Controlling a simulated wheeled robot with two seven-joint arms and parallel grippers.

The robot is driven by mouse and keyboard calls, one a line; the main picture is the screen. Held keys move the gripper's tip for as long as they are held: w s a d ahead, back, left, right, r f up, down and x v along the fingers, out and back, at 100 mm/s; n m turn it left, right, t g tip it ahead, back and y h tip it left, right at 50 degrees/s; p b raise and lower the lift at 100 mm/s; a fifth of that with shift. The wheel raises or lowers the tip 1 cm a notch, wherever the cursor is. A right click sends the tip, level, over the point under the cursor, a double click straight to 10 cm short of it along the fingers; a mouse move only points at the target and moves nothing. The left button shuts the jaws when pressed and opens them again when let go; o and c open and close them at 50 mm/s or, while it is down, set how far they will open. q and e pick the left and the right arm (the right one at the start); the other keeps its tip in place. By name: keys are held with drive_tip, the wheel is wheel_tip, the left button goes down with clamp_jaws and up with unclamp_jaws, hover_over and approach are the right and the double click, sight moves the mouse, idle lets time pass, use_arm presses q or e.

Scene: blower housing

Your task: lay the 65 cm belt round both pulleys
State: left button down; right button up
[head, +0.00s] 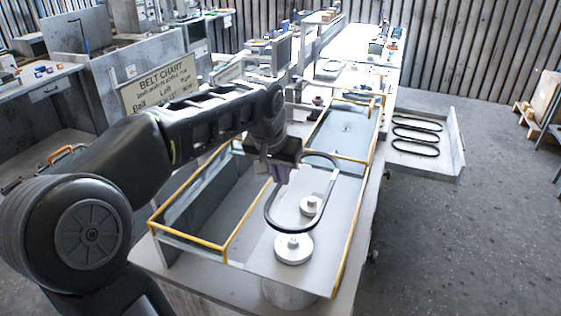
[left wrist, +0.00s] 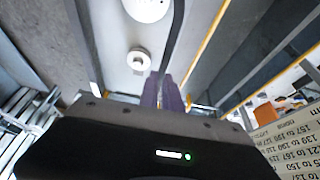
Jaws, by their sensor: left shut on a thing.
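The black belt (head: 334,185) is a long loop above the grey housing plate. My left gripper (head: 283,174) is shut on its left strand; the purple fingers (left wrist: 164,92) pinch the strand in the left wrist view. The large white pulley (head: 294,249) is at the near end of the plate, and the small white pulley (head: 311,206) is behind it. In the head view the belt's near end crosses just behind the large pulley's top, and the small pulley shows inside the loop. The belt looks raised, not seated on either pulley. My right gripper is not in view.
Yellow-edged frames (head: 190,238) border the housing beside the plate. An open drawer (head: 455,150) on the right holds several black belts (head: 416,139). A belt chart sign (head: 160,82) stands at the back left.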

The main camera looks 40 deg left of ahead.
use_arm(q)
wheel_tip(320, 180, down, 10)
drive_tip(key=b, duration=0.5)
drive_tip(key=shift+f, duration=0.1)
drive_tip(key=shift+f+b, duration=0.55)
drive_tip(key=shift+b, duration=0.2)
drive_tip(key=shift+f+b, duration=0.15)
drive_tip(key=shift+b, duration=0.15)
idle(0.4)
drive_tip(key=shift+f, duration=0.1)
drive_tip(key=shift+f+b, duration=0.4)
drive_tip(key=shift+b, duration=0.1)
drive_tip(key=shift+f+b, duration=0.4)
idle(0.4)
drive_tip(key=c, duration=1.5)
unclamp_jaws()
